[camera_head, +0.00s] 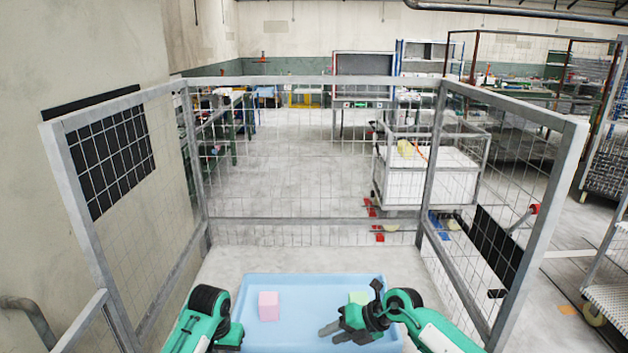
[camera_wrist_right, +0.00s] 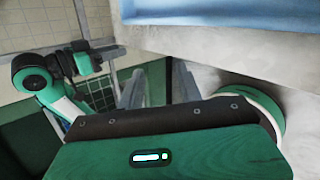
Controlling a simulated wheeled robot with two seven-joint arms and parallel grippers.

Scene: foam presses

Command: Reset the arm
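My right gripper (camera_head: 327,336) is over the right half of the blue tray (camera_head: 300,281) in the head view, its fingers pointing left. The fingers stand apart with nothing visible between them. In the right wrist view a gap shows between the two grey fingers (camera_wrist_right: 163,88). A pink cube (camera_head: 269,306) sits on the tray's left side, clear of the gripper. A yellow-green cube (camera_head: 359,298) sits behind my right gripper, partly hidden by it. My left arm comes in at the lower left, beside the tray; its gripper does not show.
A grey wire-mesh cage (camera_head: 315,221) surrounds the tray at the back and sides. A wheeled cart (camera_head: 430,188) with white sides stands beyond it. A plain wall (camera_head: 90,40) is at the left. The middle of the tray between the cubes is bare.

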